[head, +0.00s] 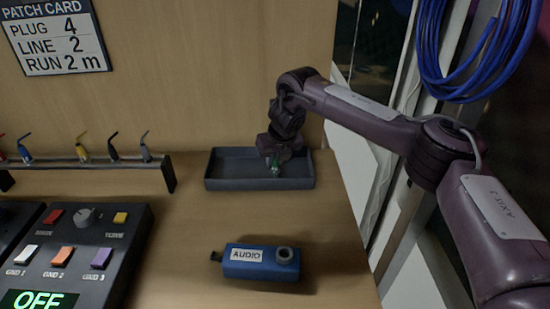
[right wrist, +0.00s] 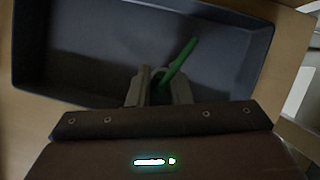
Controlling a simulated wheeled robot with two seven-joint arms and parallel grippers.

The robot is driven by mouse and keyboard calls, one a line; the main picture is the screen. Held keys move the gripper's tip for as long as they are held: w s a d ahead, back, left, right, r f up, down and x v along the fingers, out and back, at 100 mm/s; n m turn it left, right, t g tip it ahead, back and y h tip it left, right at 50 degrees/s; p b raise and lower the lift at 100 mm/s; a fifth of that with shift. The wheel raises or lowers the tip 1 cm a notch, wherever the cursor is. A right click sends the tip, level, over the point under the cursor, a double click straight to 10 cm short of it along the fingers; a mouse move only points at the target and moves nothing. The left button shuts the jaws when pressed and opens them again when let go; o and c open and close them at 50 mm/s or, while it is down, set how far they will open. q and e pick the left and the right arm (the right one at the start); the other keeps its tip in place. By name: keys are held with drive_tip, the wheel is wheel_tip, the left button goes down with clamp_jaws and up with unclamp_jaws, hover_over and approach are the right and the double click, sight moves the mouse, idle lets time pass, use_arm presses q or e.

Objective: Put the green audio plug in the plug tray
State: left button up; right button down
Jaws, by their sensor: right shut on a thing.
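The green audio plug (head: 277,160) is held in my right gripper (head: 274,168) over the dark grey plug tray (head: 225,185). In the right wrist view, the green plug (right wrist: 178,64) sticks out at a slant from between the fingers of my right gripper (right wrist: 160,88), which are shut on it. The tray (right wrist: 75,55) fills most of that view beneath the plug and looks empty. I cannot tell whether the plug touches the tray floor. My left gripper is not in view.
A blue box labelled AUDIO (head: 262,262) lies on the wooden bench in front of the tray. A rack (head: 85,163) with several coloured plugs stands at the left. A control panel (head: 75,255) is at the front left. Blue cable (head: 470,60) hangs at the upper right.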

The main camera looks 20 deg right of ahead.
drive_tip(key=c, duration=1.3)
unclamp_jaws()
drive_tip(key=shift+s+r, duration=0.1)
drive_tip(key=shift+r, duration=0.3)
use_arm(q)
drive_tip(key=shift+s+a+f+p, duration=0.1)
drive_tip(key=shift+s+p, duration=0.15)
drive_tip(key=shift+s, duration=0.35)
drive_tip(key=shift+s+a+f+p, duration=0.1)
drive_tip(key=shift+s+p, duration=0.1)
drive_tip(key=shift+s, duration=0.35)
use_arm(e)
drive_tip(key=v, duration=1.1)
drive_tip(key=shift+s+a+r, duration=0.1)
drive_tip(key=shift+s+r, duration=0.05)
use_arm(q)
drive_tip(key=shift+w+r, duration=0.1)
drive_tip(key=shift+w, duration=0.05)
